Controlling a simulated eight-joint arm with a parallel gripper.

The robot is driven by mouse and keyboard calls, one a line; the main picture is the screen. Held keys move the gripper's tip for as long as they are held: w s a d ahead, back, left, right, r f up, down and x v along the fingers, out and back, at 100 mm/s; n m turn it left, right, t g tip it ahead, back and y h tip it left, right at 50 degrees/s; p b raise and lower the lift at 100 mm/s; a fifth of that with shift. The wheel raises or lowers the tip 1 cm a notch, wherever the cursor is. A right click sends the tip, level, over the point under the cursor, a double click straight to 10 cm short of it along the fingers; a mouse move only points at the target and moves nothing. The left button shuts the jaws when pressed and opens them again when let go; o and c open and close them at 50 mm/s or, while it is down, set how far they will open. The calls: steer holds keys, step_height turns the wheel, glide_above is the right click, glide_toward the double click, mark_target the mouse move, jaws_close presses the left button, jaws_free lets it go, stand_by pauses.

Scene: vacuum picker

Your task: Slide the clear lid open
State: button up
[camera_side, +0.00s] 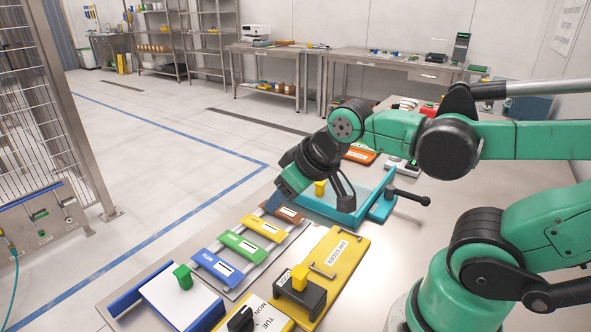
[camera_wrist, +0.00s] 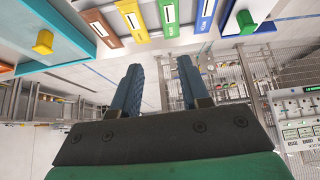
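A pale, glassy-looking panel with a yellow knob (camera_side: 320,187) sits in a teal frame (camera_side: 378,207) behind my gripper in the side view. The wrist view shows this yellow knob (camera_wrist: 43,40) at the upper left. A white panel (camera_side: 180,300) with a green knob (camera_side: 182,276) lies between blue edges at the front left. I cannot tell for sure which panel is the clear lid. My gripper (camera_wrist: 158,68) is open and empty, its two blue fingers apart.
The row includes a blue block (camera_side: 214,268), a green block (camera_side: 243,246) and a yellow block (camera_side: 264,227). A yellow board (camera_side: 340,262) with handles lies to their right. A black lever (camera_side: 410,197) sticks out beside the teal frame. The table's left edge is close to the row.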

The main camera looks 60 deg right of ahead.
steer(key=shift+o, duration=0.6)
steer(key=w+d+g, duration=0.3)
steer(key=d, duration=0.5)
steer(key=shift+w+d+g+h, duration=0.15)
steer(key=shift+w+g+h, duration=0.15)
steer(key=shift+w+h, duration=0.1)
steer(key=g+y, duration=0.1)
steer(key=g, duration=0.2)
glide_above(320, 185)
step_height(320, 185, down, 4)
steer(key=shift+w+f, duration=0.15)
steer(key=shift+f, duration=0.1)
steer(key=shift+d+f, duration=0.25)
steer(key=shift+f, duration=2.75)
jaws_close()
